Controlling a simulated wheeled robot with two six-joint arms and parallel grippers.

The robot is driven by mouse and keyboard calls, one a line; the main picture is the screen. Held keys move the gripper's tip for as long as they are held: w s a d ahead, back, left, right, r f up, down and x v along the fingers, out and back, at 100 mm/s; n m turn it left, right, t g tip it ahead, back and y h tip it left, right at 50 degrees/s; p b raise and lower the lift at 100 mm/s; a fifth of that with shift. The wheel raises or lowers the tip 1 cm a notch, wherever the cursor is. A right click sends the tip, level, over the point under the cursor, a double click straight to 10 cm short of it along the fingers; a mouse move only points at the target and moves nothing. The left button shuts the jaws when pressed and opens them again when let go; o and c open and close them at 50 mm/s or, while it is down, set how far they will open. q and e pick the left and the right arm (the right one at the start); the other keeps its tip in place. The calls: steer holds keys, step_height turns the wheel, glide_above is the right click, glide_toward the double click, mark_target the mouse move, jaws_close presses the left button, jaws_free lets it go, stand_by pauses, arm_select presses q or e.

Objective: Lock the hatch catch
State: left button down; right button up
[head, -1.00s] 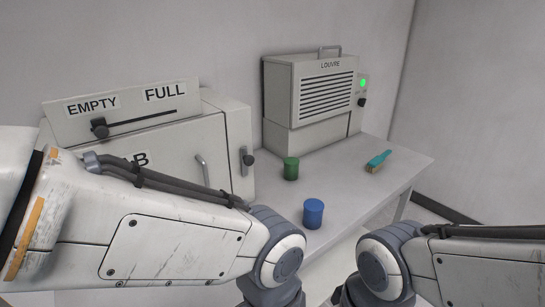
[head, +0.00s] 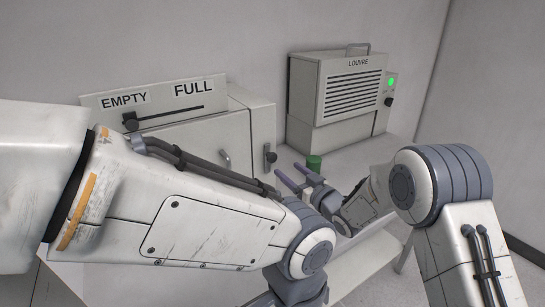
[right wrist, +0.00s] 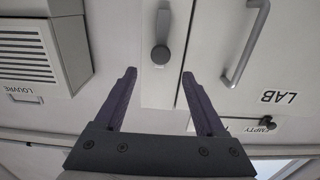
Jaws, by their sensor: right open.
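The hatch catch (head: 270,157) is a dark knob with a short bar, on the narrow strip right of the cabinet's hatch door (head: 205,140). In the right wrist view, which is upside down, the catch (right wrist: 161,52) lies just beyond the fingertips, its bar roughly in line with the strip. My right gripper (head: 291,172) is open and empty, its fingers pointing at the cabinet front near the catch. In the wrist view the right gripper (right wrist: 159,76) has a finger either side of the catch's line, apart from it. My left gripper is out of view.
The door has a bar handle (right wrist: 246,42) beside the catch. An EMPTY/FULL slider panel (head: 155,107) tops the cabinet. A LOUVRE unit (head: 340,95) stands right, with a green cup (head: 314,162) in front. My left forearm covers the cabinet's lower front.

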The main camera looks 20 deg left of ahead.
mark_target(273, 158)
steer(key=p+x, duration=0.2)
steer(key=x, duration=0.8)
steer(key=shift+a+p, duration=0.1)
steer(key=shift+p, duration=0.2)
jaws_close()
stand_by(1.0)
